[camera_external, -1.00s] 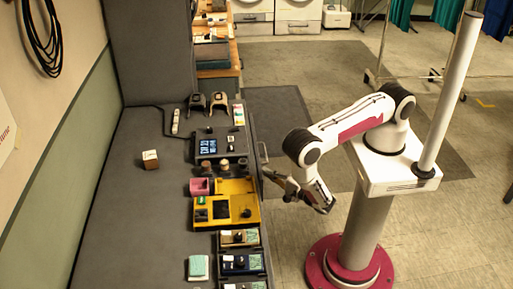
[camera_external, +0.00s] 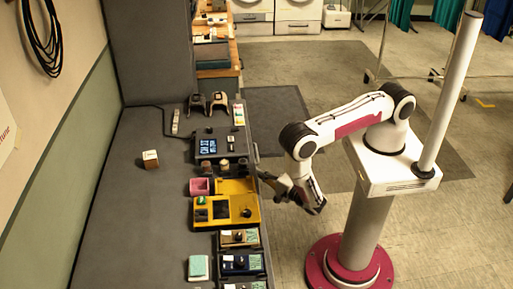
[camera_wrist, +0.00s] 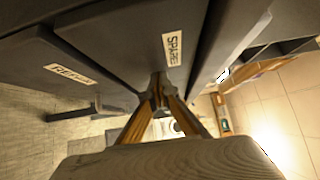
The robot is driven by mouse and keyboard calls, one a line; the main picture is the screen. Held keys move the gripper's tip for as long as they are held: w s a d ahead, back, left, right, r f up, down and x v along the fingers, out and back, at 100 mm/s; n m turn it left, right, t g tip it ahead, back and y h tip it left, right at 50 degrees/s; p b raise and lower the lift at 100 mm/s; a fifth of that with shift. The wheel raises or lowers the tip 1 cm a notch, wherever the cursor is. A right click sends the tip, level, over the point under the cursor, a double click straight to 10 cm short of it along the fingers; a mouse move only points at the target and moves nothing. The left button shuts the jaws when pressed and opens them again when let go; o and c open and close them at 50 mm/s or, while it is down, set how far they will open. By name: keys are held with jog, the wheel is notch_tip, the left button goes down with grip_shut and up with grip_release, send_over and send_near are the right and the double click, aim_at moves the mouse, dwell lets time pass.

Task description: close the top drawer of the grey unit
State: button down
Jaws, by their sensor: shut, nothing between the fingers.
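The grey unit (camera_external: 125,215) is the long dark bench on the left; its drawer side faces my arm. In the wrist view a grey drawer front labelled SPARES (camera_wrist: 190,25) lies at my fingertips, with a dark gap along its right side. Another grey front, with a partly readable label starting "RE" (camera_wrist: 68,75), is to its left. My gripper (camera_external: 263,176) is shut and empty at the unit's right edge. In the wrist view its fingertips (camera_wrist: 160,88) meet at the SPARES front, seemingly touching it.
A dark bar handle (camera_wrist: 85,114) sticks out below the left front. The floor (camera_external: 290,225) between bench and my base is clear.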

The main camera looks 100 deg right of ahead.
jog(key=s+d+v, duration=0.2)
jog(key=v, duration=1)
jog(key=shift+s+a, duration=0.15)
jog(key=shift+s, duration=0.05)
dwell(0.4)
dwell(0.6)
jog(key=shift+n, duration=0.3)
